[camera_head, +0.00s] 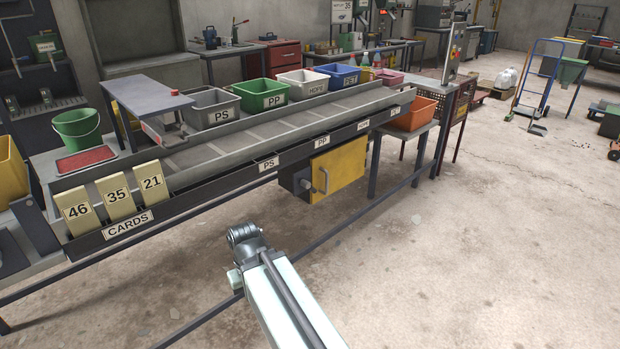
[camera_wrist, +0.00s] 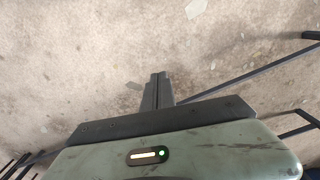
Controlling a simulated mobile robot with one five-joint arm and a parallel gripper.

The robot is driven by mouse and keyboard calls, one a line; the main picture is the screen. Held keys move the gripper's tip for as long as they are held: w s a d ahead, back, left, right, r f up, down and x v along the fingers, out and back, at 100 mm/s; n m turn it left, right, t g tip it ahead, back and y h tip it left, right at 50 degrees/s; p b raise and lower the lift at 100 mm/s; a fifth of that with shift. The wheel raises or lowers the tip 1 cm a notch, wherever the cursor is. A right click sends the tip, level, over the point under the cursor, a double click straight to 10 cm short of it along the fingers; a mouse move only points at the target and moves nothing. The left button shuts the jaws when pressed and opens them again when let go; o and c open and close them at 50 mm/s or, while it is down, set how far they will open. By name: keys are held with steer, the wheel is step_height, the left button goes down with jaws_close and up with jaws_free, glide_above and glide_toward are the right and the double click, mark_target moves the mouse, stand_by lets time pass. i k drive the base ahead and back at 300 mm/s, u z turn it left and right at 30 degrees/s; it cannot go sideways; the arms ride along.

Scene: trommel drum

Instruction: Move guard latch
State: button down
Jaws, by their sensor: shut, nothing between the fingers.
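A yellow guard panel (camera_head: 342,172) hangs under the front edge of the sorting line, beside a dark motor-like box. A grey bar handle (camera_head: 323,180) stands on its left part; I cannot tell whether this is the latch. My gripper (camera_wrist: 158,80) shows in the wrist view with its two dark fingers together, empty, above bare floor. In the head view my arm reaches up from the bottom to a grey wrist joint, below and left of the panel; the fingers are hidden there. The panel is not in the wrist view.
A long rail (camera_head: 200,316) runs low along the front of the line, and also crosses the right of the wrist view. Cards (camera_head: 122,197) stand in a holder at left. An orange bin (camera_head: 412,114) is at right. The concrete floor (camera_head: 480,250) at right is clear.

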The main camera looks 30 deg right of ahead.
mark_target(304, 183)
steer(key=i, duration=1.5)
